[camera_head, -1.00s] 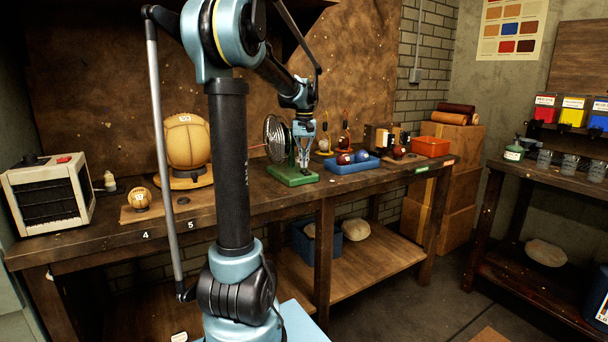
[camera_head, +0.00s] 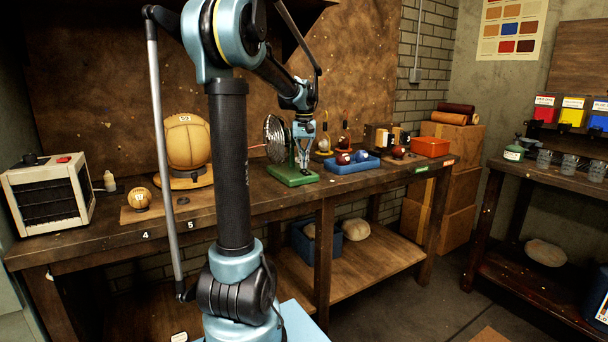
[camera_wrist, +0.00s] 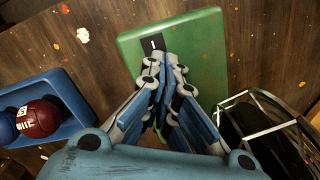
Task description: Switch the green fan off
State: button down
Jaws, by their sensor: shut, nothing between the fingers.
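The green fan has a flat green base (camera_head: 292,176) on the workbench and a round wire cage (camera_head: 276,138) at its left. In the wrist view the green base (camera_wrist: 190,52) lies under my fingers, and the cage (camera_wrist: 268,125) is at the lower right. A dark strip with a white mark (camera_wrist: 153,44) is on the base. My gripper (camera_head: 304,164) points down over the right part of the base, fingers shut and empty. In the wrist view my fingertips (camera_wrist: 166,62) are at the dark strip; I cannot tell whether they touch it. The fingers hide part of the strip.
A blue tray (camera_head: 343,168) with dark red and blue balls stands right of the fan. Ball stands, an orange bin (camera_head: 431,147) and a heater-like box (camera_head: 48,193) are also on the bench (camera_head: 250,201). The bench front by the fan is clear.

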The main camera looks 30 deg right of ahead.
jog(key=shift+f, duration=0.85)
dwell(0.6)
jog(key=shift+r, duration=3.55)
jog(key=shift+s, duration=0.1)
